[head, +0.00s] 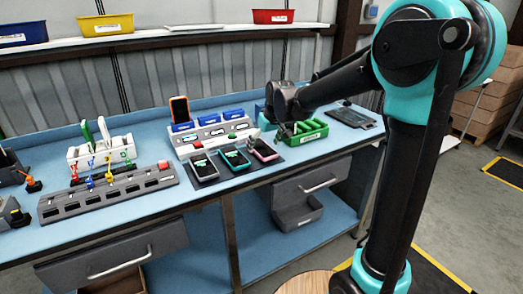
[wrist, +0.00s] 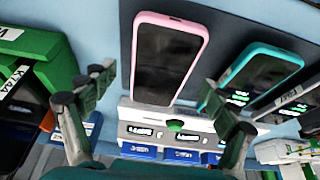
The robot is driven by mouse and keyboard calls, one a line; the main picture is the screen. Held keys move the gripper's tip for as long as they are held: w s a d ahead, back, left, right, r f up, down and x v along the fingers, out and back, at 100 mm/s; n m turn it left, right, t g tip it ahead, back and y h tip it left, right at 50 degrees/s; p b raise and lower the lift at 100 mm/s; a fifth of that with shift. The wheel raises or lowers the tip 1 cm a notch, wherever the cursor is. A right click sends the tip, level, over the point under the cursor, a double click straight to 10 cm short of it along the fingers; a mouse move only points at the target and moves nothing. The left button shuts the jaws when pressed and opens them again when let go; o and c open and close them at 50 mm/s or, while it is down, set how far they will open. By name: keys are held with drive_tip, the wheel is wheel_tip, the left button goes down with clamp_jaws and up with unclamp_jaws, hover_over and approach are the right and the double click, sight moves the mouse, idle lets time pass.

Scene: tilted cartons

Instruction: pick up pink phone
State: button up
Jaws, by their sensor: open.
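The pink phone (head: 265,150) lies on a dark mat on the blue bench, right of a teal phone (head: 235,158). In the wrist view the pink phone (wrist: 168,60) shows its dark screen and pink rim. My gripper (head: 281,134) is just behind and right of it in the head view. In the wrist view my gripper (wrist: 158,84) is open, with one finger on each side of the pink phone's lower part and nothing held. The teal phone (wrist: 262,78) is partly hidden behind the right finger.
A green tray (head: 304,133) stands close to the right of the pink phone. A white phone (head: 203,167) lies left of the teal one. Behind stands a pale rack (head: 215,133) with blue bins and an orange phone (head: 180,108). The bench's front edge is clear.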

drive_tip(key=shift+w+a+f, duration=0.1)
drive_tip(key=shift+f, duration=0.2)
drive_tip(key=shift+c, duration=0.3)
drive_tip(key=c, duration=1.3)
drive_tip(key=shift+c, duration=0.2)
